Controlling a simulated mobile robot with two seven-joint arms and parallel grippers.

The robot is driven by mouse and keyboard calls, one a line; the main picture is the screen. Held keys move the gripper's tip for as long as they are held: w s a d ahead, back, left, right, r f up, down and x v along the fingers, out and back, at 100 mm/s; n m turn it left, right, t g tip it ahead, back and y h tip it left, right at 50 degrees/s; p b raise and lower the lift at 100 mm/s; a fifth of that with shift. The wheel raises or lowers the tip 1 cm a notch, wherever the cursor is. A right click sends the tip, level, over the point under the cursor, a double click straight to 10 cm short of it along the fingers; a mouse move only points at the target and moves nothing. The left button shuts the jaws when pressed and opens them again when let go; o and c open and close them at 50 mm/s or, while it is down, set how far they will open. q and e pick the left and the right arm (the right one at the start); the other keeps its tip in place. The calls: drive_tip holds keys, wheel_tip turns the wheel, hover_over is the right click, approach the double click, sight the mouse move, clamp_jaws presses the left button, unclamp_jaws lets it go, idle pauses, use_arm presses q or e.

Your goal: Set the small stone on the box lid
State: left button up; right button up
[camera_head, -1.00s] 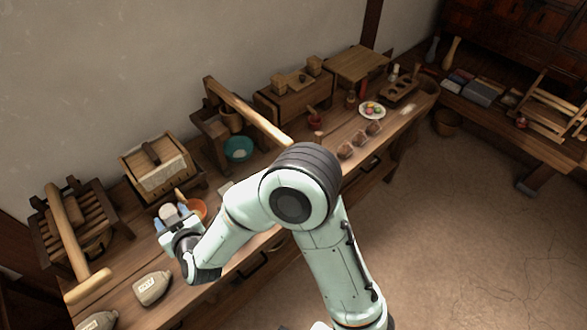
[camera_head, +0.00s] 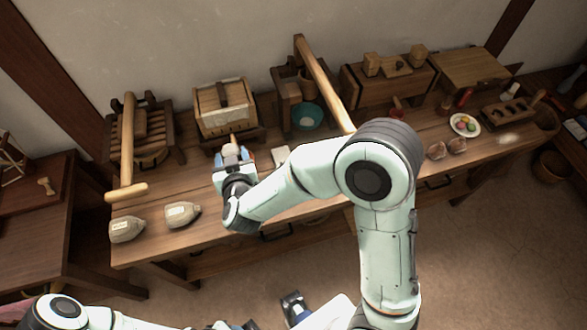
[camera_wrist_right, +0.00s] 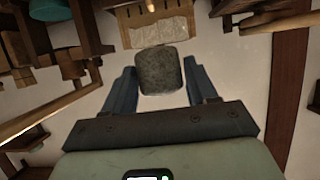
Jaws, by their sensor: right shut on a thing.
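My right gripper (camera_head: 233,158) is shut on the small grey stone (camera_wrist_right: 160,71), which shows between its blue fingers in the right wrist view. In the head view the stone is mostly hidden by the gripper. The gripper is just in front of a wooden box (camera_head: 208,122) with pale cloth at its rim and a dark bar across its lid (camera_head: 213,97). The box also shows beyond the stone in the wrist view (camera_wrist_right: 130,22). The stone appears apart from the lid. Part of my left gripper (camera_head: 293,305) shows low in the head view; its jaw state is unclear.
A wooden frame with a long handle (camera_head: 128,140) stands left of the box; another lever frame (camera_head: 320,80) with a teal bowl (camera_head: 307,116) stands right.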

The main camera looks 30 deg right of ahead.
wheel_tip(320, 180, down, 15)
drive_tip(key=b, duration=0.3)
drive_tip(key=shift+f, duration=2.45)
drive_tip(key=shift+f+b, duration=0.15)
drive_tip(key=shift+b, duration=0.25)
drive_tip(key=o, duration=1.3)
drive_tip(key=shift+c, duration=0.2)
